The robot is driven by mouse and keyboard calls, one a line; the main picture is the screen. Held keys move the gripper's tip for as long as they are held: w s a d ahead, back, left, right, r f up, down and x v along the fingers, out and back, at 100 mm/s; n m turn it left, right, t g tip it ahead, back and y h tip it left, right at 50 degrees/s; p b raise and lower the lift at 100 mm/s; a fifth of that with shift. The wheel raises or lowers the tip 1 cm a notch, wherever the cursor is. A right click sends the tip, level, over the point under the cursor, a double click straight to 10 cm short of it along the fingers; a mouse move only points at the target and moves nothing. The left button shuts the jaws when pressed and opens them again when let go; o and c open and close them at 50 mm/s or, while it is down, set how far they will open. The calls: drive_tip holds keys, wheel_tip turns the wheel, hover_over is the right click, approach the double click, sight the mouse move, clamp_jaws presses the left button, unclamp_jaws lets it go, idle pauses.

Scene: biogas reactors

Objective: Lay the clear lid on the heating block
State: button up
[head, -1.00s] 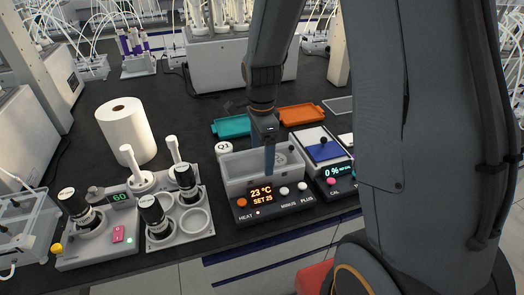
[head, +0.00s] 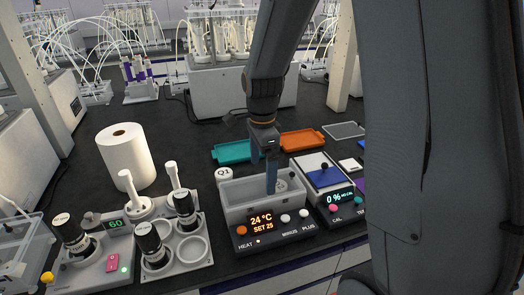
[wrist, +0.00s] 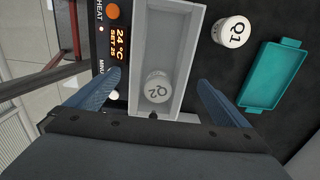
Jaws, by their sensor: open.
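The heating block (head: 233,207) is a grey open-looking trough behind a control panel reading 24 °C, SET 25. A jar marked Q2 (wrist: 157,88) stands inside it. My gripper (head: 264,173) is open above the block, its blue fingers apart; in the wrist view my gripper (wrist: 157,92) has one finger on each side of the trough, with nothing held. A flat, pale-rimmed see-through-looking plate (head: 345,130) lies at the back right of the bench; it may be the clear lid, but I cannot tell for sure. I see no lid clearly on the block.
A jar marked Q1 (head: 224,175) stands behind the block's left end. Teal (head: 231,152) and orange (head: 302,140) trays lie behind. A balance (head: 325,178) stands close at the right. A stand of black-capped bottles (head: 186,245) and a paper roll (head: 126,155) are left.

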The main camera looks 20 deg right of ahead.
sight(262, 185)
wheel_tip(262, 185, up, 8)
drive_tip(key=b, duration=0.2)
drive_tip(key=s+f+n+t, duration=0.1)
drive_tip(key=s+f+n, duration=0.8)
drive_tip(key=n, duration=0.9)
drive_tip(key=s, duration=0.3)
drive_tip(key=shift+t, duration=0.3)
drive_tip(key=shift+f+b, duration=0.35)
drive_tip(key=shift+f, duration=0.1)
